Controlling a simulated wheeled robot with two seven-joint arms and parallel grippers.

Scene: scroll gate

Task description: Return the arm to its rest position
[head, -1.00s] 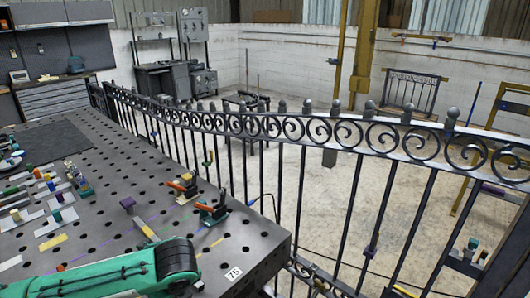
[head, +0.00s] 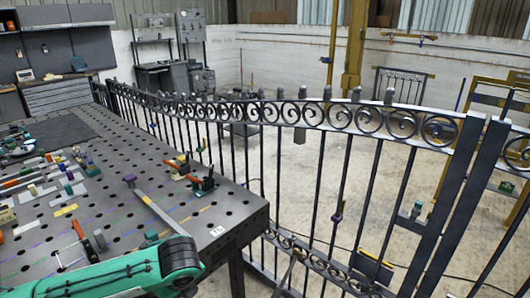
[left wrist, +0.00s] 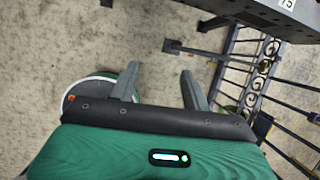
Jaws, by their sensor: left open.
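My left gripper (left wrist: 159,84) is open in the left wrist view. Its two grey fingers stand apart with only bare concrete floor between them, and it holds nothing. It hangs clear of the table and gate in that view. In the head view a green arm link of mine lies across the bottom left, over the table's near edge, and the gripper itself is out of sight. My right gripper is in neither view. The black scroll gate (head: 345,117) stands upright across the head view. Part of its scrollwork (left wrist: 254,82) shows at the right of the left wrist view.
The perforated steel table (head: 110,195) fills the left, its corner close to the gate. Clamps (head: 201,183) and several small tools lie on it. The table edge (left wrist: 262,14) shows at upper right in the left wrist view. Open floor (left wrist: 60,40) lies left there.

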